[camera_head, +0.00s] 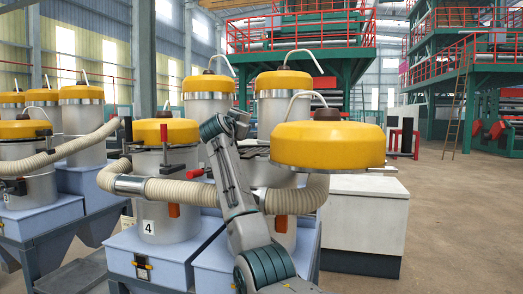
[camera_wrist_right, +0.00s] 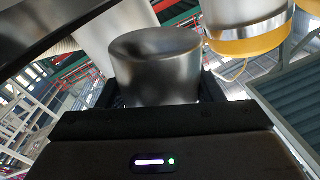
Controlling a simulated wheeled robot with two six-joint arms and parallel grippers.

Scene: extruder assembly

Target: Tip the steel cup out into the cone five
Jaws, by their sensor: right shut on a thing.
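The steel cup (camera_wrist_right: 157,62) shows in the right wrist view, a shiny metal cup with its rounded dished end toward the top of the picture. My right gripper (camera_wrist_right: 152,102) is shut on it; the fingertips are mostly hidden. In the head view my right arm rises from the bottom centre, and its gripper and the cup cannot be made out there. Behind the arm stands a grey cylinder (camera_head: 285,232), right of the one labelled 4; its own number is not visible. A yellow lid (camera_head: 328,145) sits to its upper right, apparently swung aside. My left gripper is not in view.
The cylinder labelled 4 (camera_head: 168,215) has a closed yellow lid. A ribbed hose (camera_head: 190,192) runs across it. More yellow-lidded cylinders stand behind and left. A white cabinet (camera_head: 365,220) stands at right, with open floor (camera_head: 460,220) beyond it.

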